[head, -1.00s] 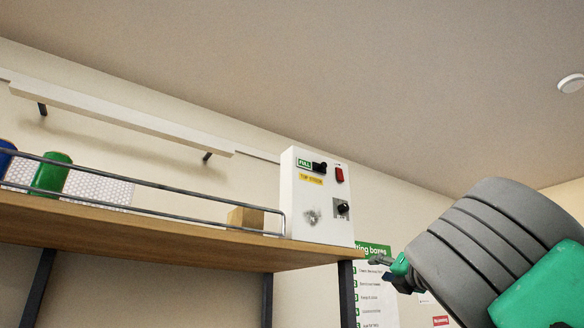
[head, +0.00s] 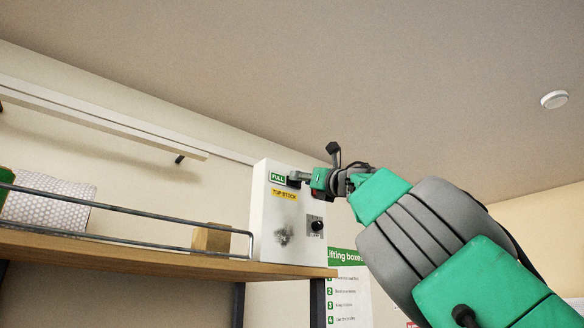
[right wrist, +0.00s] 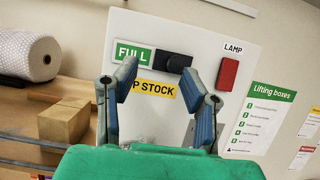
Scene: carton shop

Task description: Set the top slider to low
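The top slider is a black knob in a dark slot on the white control box; it shows in the right wrist view (right wrist: 178,63), at the right of the slot. A green FULL label (right wrist: 133,53) is at its left, and a yellow TOP STOCK label (head: 284,195) below. I see no LOW label. My right gripper (head: 298,178) is in front of the box's upper part and hides the slider in the head view. In the right wrist view the gripper (right wrist: 158,72) is open, its fingers on either side of the slot. Contact cannot be told. My left gripper is not in view.
A red lamp switch (right wrist: 228,74) is right of the slider, close to the right finger. A black rotary knob (head: 317,226) sits lower on the box. The shelf (head: 120,256) has a metal rail, a cardboard box (head: 211,238) and a bubble-wrap roll (head: 50,201).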

